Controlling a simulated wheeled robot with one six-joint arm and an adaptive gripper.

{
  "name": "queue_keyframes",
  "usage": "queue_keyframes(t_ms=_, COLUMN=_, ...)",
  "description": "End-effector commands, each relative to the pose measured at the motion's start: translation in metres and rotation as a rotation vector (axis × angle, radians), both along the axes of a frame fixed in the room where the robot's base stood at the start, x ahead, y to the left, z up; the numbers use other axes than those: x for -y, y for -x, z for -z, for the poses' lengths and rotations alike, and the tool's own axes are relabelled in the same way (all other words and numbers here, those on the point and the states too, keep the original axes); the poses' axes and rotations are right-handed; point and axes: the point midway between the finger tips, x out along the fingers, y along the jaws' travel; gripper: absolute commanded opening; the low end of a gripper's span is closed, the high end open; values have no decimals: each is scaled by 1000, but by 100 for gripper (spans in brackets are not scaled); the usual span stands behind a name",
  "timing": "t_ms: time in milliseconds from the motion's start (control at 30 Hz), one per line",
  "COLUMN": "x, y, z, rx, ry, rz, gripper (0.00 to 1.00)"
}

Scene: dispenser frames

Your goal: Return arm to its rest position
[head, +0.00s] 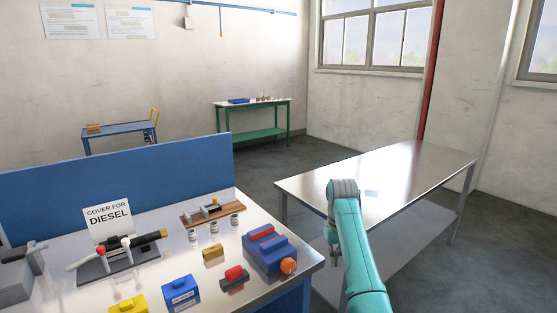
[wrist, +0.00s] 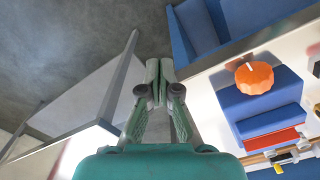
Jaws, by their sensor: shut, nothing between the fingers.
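My gripper (wrist: 159,68) shows in the wrist view with its two green fingers together and nothing between them. Its tips are above the floor gap between the steel table and the blue-sided workbench. It touches nothing that I can see. In the head view my teal arm is raised and bent at right of centre, in front of the steel table (head: 425,165).
The workbench (head: 60,262) at left holds a blue box (head: 262,253) with an orange knob (head: 288,266), a "COVER FOR DIESEL" sign (head: 108,216), a dispenser nozzle (head: 150,238) and small boxes. The steel table's top looks mostly bare. Grey floor (head: 285,165) lies open behind.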

Motion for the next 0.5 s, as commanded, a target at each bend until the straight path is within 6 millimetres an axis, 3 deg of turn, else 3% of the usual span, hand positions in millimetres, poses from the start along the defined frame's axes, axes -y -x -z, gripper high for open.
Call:
queue_keyframes(t_ms=267, x=0, y=3, z=29, rx=26, ry=-1, rz=2, gripper=0)
queue_keyframes(t_ms=500, x=1, y=10, z=68, rx=66, ry=-2, rz=5, gripper=0)
